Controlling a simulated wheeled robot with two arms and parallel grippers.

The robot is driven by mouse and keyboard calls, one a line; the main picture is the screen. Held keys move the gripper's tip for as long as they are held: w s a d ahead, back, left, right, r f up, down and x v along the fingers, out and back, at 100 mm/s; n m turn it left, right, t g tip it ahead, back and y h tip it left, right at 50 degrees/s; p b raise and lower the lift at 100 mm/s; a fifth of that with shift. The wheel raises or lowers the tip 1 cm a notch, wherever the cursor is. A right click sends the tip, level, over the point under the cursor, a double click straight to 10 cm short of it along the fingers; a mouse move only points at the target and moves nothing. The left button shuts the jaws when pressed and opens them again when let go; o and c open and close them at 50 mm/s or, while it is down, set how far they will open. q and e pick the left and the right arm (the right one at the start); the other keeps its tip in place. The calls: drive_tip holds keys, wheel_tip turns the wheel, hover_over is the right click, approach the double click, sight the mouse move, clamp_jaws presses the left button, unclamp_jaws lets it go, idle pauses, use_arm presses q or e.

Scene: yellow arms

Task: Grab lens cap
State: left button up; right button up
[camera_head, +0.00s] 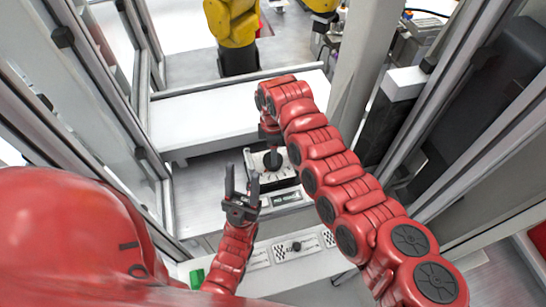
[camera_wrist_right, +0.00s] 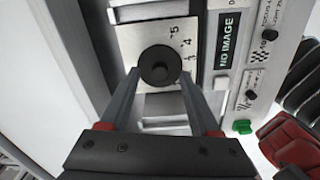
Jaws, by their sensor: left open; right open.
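A black round piece (camera_wrist_right: 160,65), which looks like the lens cap, sits on a pale plate with printed numbers in the right wrist view. My right gripper (camera_wrist_right: 158,76) is open, its two fingers pointing at the black piece, one on each side of it in the picture. I cannot tell whether they touch it. In the head view my right arm reaches down over the numbered plate (camera_head: 287,176), and its fingers are hard to make out there. My left gripper (camera_head: 242,180) is open and empty, fingers pointing up, left of the plate.
A panel (camera_head: 262,256) with small black knobs and checkered patches lies in front; a green piece (camera_head: 197,277) is at its left. A "NO IMAGE" display (camera_wrist_right: 228,42) adjoins the plate. A white ledge (camera_head: 205,118) lies behind. Metal frames stand on both sides.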

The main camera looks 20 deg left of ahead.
drive_tip(key=shift+f, duration=0.85)
drive_tip(key=shift+r, duration=0.1)
clamp_jaws()
